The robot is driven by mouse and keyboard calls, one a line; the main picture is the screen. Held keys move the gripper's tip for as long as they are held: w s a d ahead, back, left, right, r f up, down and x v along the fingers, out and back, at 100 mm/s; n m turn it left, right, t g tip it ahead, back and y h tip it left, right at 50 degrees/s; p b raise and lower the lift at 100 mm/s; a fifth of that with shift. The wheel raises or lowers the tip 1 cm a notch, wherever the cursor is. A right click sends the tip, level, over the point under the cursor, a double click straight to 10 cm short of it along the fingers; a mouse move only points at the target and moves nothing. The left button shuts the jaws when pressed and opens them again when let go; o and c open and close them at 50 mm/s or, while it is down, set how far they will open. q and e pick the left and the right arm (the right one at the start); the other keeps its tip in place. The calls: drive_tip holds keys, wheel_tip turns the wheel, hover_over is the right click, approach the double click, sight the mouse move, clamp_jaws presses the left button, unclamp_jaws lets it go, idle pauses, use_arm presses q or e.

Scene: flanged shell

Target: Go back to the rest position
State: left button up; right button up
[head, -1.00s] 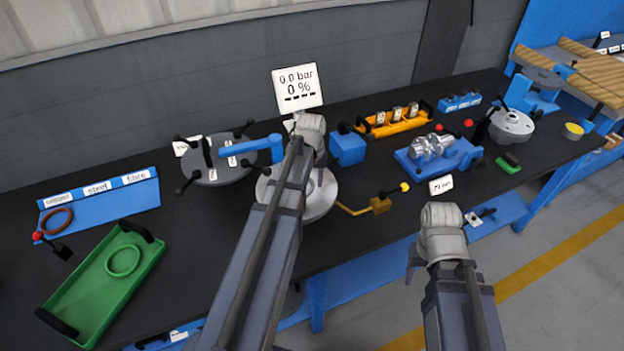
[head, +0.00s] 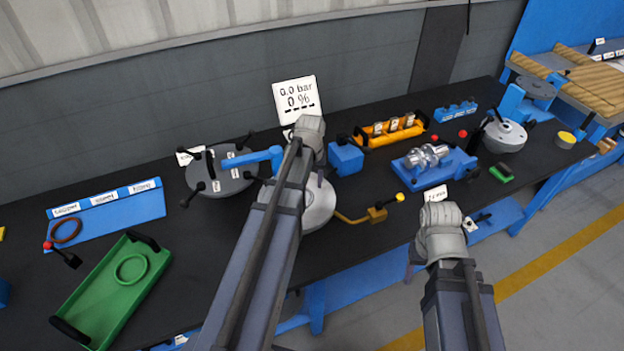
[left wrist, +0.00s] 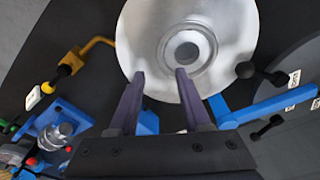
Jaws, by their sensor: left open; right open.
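The shell also shows partly behind my left arm in the head view (head: 319,207). My right gripper (head: 413,268) hangs in front of the bench's front edge, with only part of a finger visible and nothing seen in it.
A grey round plate with black knobs (head: 222,172) and a blue arm stands left of the shell. A green tray (head: 88,313) holding a green ring is at the left. A yellow-tipped valve handle (head: 376,214), blue fixture (head: 456,167) and orange rack (head: 365,141) are to the right.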

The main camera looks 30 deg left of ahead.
use_arm(q)
drive_tip(key=s+d+m, duration=0.3)
drive_tip(key=s+d, duration=0.5)
drive_tip(key=d, duration=0.4)
drive_tip(key=s+d+m+g, duration=0.1)
drive_tip(key=s+d+m, duration=0.3)
drive_tip(key=s+d, duration=0.4)
drive_tip(key=d, duration=0.5)
drive_tip(key=shift+s+f+m+y+b, duration=0.3)
drive_tip(key=shift+s+f+b, duration=0.05)
drive_tip(key=shift+d, duration=0.1)
